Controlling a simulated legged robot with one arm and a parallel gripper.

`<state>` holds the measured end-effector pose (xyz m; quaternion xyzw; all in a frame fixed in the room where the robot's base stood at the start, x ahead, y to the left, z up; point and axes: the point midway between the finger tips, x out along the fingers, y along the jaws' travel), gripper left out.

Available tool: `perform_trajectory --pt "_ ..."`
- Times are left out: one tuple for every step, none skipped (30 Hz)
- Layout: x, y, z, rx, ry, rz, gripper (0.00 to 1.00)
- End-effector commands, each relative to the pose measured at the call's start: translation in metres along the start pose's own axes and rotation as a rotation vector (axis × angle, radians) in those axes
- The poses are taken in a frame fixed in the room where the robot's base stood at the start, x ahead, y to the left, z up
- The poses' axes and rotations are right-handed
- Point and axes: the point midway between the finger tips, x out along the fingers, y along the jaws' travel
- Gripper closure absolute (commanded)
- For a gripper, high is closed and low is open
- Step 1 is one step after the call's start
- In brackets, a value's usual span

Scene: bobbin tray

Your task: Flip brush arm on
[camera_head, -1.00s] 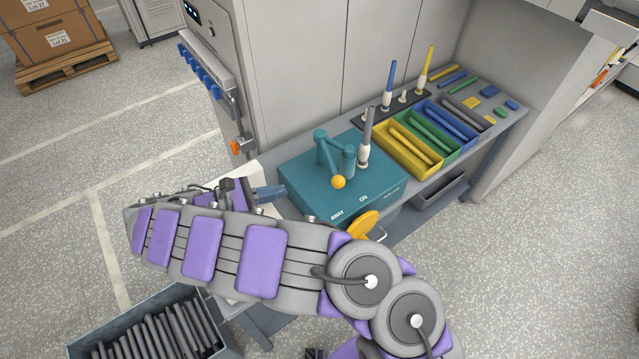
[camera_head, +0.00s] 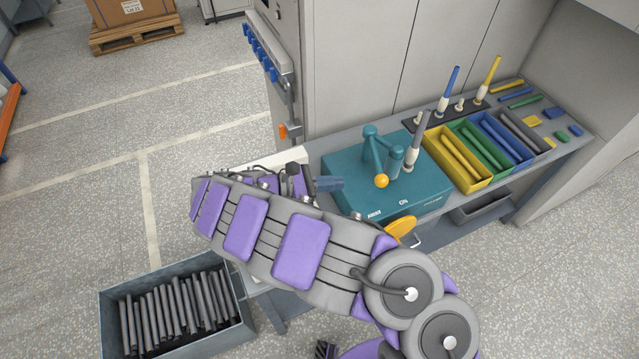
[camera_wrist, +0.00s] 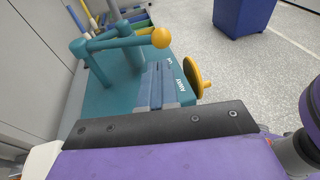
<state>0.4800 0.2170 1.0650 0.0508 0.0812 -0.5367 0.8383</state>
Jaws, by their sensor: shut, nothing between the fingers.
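The brush arm is a teal lever (camera_head: 373,155) on a teal box (camera_head: 345,172), with an orange ball (camera_head: 381,181) at its near end. The ball hangs on the side of the AWAY label (camera_head: 374,215); the ON label (camera_head: 403,202) is to its right. My gripper (camera_head: 329,184) is shut and empty at the box's left side, left of the ball and apart from it. In the wrist view, my blue-grey fingers (camera_wrist: 160,86) point toward the box, with the ball (camera_wrist: 161,38) beyond them. Part of the box front is hidden behind my arm.
A grey spindle (camera_head: 413,145) stands beside the lever. A yellow handwheel (camera_head: 401,227) sits on the box front. Coloured trays (camera_head: 457,183) fill the bench to the right. A bin of dark rods (camera_head: 250,330) is on the floor at lower left. Cabinets stand behind.

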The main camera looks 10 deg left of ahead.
Motion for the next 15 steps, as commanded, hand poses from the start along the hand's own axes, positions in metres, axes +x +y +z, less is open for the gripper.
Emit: perform_trajectory --pt "0.011 0.0 0.0 0.002 -0.003 -0.003 1.0" --pt "0.017 -0.001 0.001 0.002 -0.004 -0.004 1.0" --pt "0.026 -0.001 0.001 0.001 -0.004 -0.005 1.0" --pt "0.032 -0.001 0.0 0.001 -0.003 -0.004 1.0" --pt "0.037 -0.001 0.0 0.0 -0.003 -0.004 1.0" --pt "0.044 -0.001 0.0 0.0 -0.003 -0.004 1.0" --pt "0.049 -0.001 0.0 0.0 -0.003 -0.004 1.0" --pt "0.054 -0.001 -0.001 0.001 -0.002 -0.003 1.0" --pt "0.06 0.0 -0.001 0.001 -0.001 -0.002 1.0" --pt "0.064 -0.001 -0.001 0.0 -0.001 -0.002 1.0" --pt "0.068 -0.001 -0.001 0.0 -0.001 -0.003 1.0" --pt "0.072 -0.001 -0.001 0.0 -0.002 -0.004 1.0" --pt "0.075 -0.001 -0.001 0.0 -0.003 -0.004 1.0" --pt "0.077 -0.001 -0.001 0.0 -0.003 -0.004 1.0" --pt "0.079 -0.001 -0.001 0.0 -0.002 -0.003 1.0"
